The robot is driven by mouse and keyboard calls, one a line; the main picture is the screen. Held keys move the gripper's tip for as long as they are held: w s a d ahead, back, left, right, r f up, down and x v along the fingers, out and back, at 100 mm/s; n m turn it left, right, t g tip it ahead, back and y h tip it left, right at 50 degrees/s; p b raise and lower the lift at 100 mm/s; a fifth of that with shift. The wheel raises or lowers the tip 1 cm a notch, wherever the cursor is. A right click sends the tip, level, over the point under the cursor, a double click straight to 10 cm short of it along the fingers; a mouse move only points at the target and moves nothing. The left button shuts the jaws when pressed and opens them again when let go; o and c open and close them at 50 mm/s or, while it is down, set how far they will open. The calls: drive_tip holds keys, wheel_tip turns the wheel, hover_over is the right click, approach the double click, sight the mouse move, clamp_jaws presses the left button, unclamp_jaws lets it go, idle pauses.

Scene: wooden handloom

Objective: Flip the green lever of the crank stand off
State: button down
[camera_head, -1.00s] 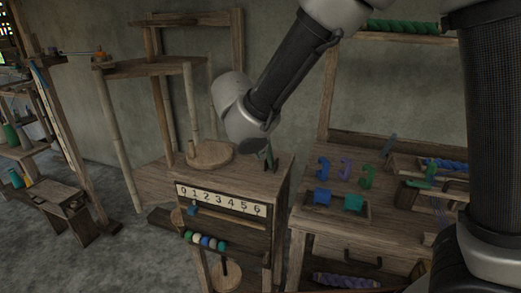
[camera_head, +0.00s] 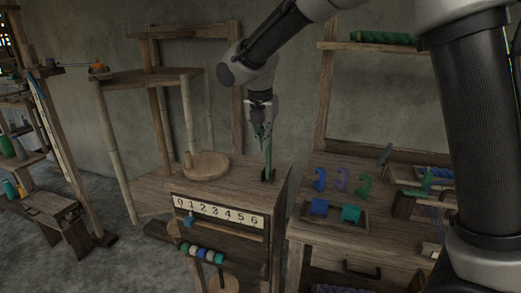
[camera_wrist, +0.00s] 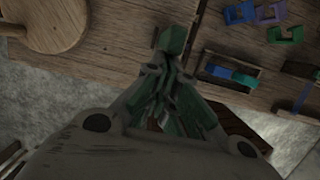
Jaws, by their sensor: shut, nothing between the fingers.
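The green lever (camera_head: 268,160) stands about upright on the right part of the crank stand's wooden top (camera_head: 240,174). In the wrist view the green lever (camera_wrist: 173,42) shows just beyond my fingertips. My gripper (camera_head: 262,138) points down at the lever's upper end, very close to it; I cannot tell whether they touch. In the wrist view my gripper (camera_wrist: 170,72) has its fingers together with nothing held between them. The lever's lower part is hidden from the wrist view by my fingers.
A round wooden disc (camera_head: 206,165) lies on the stand left of the lever. A number strip (camera_head: 218,211) and coloured beads (camera_head: 202,254) are on its front. The table at right bears a tray with blue and teal blocks (camera_head: 350,213) and coloured hooks (camera_head: 341,179).

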drive_tip(key=w+g, duration=0.1)
drive_tip(key=w+d+g+y, duration=0.1)
drive_tip(key=w, duration=0.1)
drive_tip(key=w+d+g, duration=0.1)
drive_tip(key=w, duration=0.1)
drive_tip(key=shift+r+g, duration=0.25)
drive_tip(key=shift+g, duration=0.15)
drive_tip(key=shift+w+d, duration=0.25)
drive_tip(key=shift+w, duration=0.65)
drive_tip(key=shift+w, duration=0.1)
drive_tip(key=shift+r, duration=0.1)
